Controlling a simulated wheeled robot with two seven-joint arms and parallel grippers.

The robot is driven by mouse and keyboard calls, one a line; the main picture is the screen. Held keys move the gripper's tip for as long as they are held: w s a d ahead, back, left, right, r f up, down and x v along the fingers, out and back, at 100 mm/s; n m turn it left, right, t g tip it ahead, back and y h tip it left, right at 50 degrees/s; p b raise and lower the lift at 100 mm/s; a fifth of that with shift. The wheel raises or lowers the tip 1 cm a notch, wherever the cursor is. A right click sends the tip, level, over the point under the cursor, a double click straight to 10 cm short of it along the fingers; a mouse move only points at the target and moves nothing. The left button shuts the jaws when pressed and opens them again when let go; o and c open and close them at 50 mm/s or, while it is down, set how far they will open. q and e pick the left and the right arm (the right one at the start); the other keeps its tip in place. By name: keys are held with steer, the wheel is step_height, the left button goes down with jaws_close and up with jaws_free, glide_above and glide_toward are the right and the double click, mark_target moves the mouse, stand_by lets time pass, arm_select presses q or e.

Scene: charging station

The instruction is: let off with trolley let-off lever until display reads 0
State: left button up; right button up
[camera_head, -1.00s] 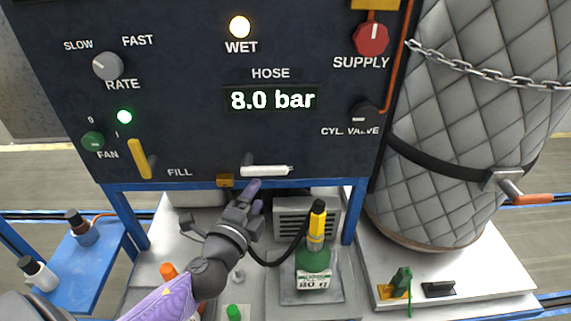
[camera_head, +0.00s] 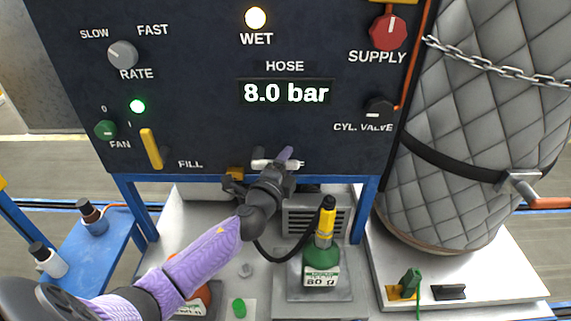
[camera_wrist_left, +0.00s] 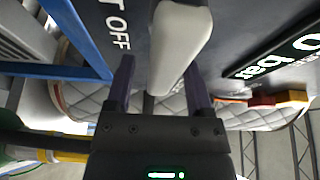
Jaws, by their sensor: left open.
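The hose display (camera_head: 286,93) on the dark panel reads 8.0 bar. A white lever (camera_head: 293,164) sticks out at the panel's lower edge, below the display. My left gripper (camera_head: 285,160) is at this lever in the head view and covers part of it. In the left wrist view the white lever (camera_wrist_left: 180,40) lies between and beyond the two open fingers of the left gripper (camera_wrist_left: 163,88). Part of a label ending in "OFF" (camera_wrist_left: 117,42) shows beside it. Whether a finger touches the lever I cannot tell. My right gripper is not in view.
The yellow fill lever (camera_head: 152,149) is left of the gripper. A green bottle (camera_head: 322,265) with a yellow neck and black hose stands below it. A quilted cylinder (camera_head: 470,130) with chain and strap is at right. A blue frame (camera_head: 245,180) runs under the panel.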

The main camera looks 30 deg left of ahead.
arm_select(q)
jaws_close()
stand_by(1.3)
